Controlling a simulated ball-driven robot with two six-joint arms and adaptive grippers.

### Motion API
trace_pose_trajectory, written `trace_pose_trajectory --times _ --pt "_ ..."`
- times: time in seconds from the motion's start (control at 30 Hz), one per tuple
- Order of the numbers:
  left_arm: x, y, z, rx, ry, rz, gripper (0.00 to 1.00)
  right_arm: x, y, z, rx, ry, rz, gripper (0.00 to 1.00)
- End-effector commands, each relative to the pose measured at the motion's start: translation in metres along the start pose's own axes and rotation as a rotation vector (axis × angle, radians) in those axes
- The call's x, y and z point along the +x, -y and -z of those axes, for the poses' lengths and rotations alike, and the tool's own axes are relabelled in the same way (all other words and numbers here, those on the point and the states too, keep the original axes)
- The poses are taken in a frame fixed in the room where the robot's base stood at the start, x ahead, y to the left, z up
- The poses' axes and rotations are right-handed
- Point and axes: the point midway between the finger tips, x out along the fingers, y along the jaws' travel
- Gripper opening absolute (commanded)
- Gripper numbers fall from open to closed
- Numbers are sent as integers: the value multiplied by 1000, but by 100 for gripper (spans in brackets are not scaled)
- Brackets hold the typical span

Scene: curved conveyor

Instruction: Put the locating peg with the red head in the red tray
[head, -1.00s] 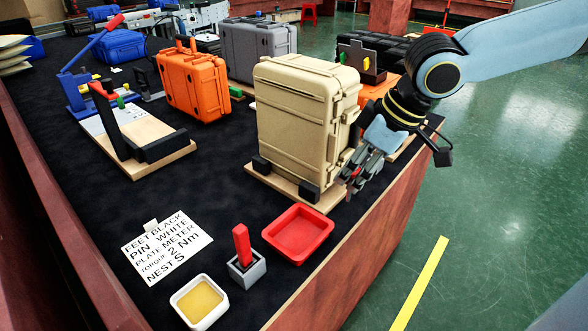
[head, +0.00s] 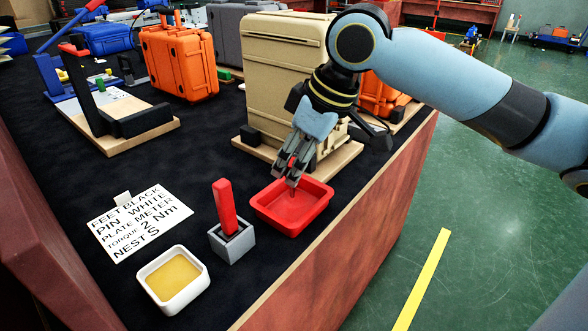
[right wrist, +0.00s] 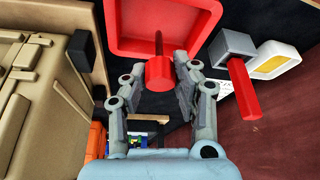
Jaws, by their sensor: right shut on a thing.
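My right gripper (head: 290,178) is over the far side of the red tray (head: 268,218), pointing down. In the right wrist view, the locating peg's red head (right wrist: 159,74) is between the fingers of my right gripper (right wrist: 161,78), which are shut on it. Its thin dark shank (right wrist: 158,43) points toward the red tray (right wrist: 112,22). In the head view the fingers mostly hide the peg. I cannot tell whether its tip touches the tray floor. My left gripper is not in view.
A grey block (head: 232,245) with an upright red handle (head: 223,207) stands left of the tray. A white dish (head: 176,300) with yellow contents and a printed card (head: 138,222) lie further left. A beige case (head: 280,85) stands behind. The table's right edge is close to the tray.

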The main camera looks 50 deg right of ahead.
Motion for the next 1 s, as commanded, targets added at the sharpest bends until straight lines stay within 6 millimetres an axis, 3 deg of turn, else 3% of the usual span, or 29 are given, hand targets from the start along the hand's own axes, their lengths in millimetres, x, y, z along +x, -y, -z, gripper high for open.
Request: trace_pose_trajectory --times 0.13,0.5,0.53,0.67,1.0 --pt "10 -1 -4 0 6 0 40 24 0 -10 3 3 2 2" --pt "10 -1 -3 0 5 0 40 26 0 -11 1 1 1 2" --pt "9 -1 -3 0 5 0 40 26 0 -11 0 1 1 31" --pt "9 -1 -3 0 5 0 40 25 0 -11 0 1 1 48" --pt "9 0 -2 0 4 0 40 22 0 -10 0 0 0 51"
